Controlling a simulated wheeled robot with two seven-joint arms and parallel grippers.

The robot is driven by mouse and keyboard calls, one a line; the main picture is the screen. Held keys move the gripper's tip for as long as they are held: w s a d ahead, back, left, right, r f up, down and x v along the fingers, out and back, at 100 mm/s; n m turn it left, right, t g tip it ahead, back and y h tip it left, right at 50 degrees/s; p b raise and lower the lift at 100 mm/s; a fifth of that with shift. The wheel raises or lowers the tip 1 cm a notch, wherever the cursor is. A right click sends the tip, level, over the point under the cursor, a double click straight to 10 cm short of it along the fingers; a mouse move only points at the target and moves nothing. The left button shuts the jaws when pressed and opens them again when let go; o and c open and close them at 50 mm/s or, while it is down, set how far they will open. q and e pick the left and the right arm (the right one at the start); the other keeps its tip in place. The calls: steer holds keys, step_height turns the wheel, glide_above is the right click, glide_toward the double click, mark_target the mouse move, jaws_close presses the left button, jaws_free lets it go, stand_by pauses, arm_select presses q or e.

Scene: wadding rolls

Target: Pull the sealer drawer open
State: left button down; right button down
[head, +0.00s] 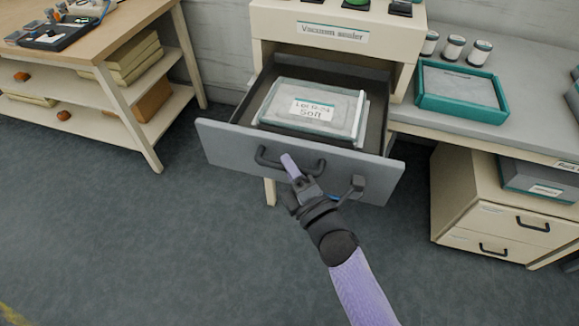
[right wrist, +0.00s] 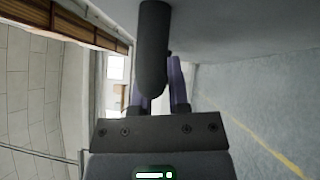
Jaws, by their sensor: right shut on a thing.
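The sealer drawer (head: 228,143) is pulled out from under the unit labelled "Vacuum sealer" (head: 332,31), and its inside shows. A stack of clear packs (head: 340,103) with a label reading "Soft" lies in it. My right gripper (head: 290,165) is at the dark bar handle (head: 265,161) on the drawer's grey front and is shut on it. In the right wrist view the handle (right wrist: 152,50) runs down at the purple fingers (right wrist: 157,90) and partly hides them. My left gripper is not in view.
A teal-edged tray (head: 461,90) and several small jars (head: 453,48) stand on the grey counter at right. A drawer cabinet (head: 490,210) stands below it. A wooden table with shelves (head: 100,70) is at left. The floor in front is clear.

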steer(key=c, duration=0.6)
jaws_free()
steer(key=shift+w, duration=0.1)
steer(key=p+v, duration=0.1)
steer(key=v, duration=0.9)
steer(key=s+d+f+m+g+h, duration=0.25)
steer(key=s+f+m, duration=0.2)
steer(key=f, duration=0.35)
steer(key=s+d+f+m+g+h, duration=0.2)
steer(key=s+f+m+g, duration=0.25)
steer(key=f, duration=0.35)
steer(key=s+d+f+m+g+h, duration=0.25)
steer(key=s+f+m, duration=0.2)
steer(key=f, duration=0.45)
steer(key=s+d+f+m+g, duration=0.2)
steer(key=s+m, duration=0.1)
steer(key=s, duration=0.3)
steer(key=s+d+f+m+g+h, duration=0.1)
steer(key=s+f+m+g, duration=0.1)
steer(key=s, duration=0.4)
steer(key=s+d+f+m+g+h, duration=0.1)
steer(key=s+d+f+m+g, duration=0.1)
steer(key=s, duration=0.4)
steer(key=shift+d+f+m+g, duration=0.3)
steer(key=shift+f+m+g, duration=0.15)
steer(key=shift+m+g, duration=0.4)
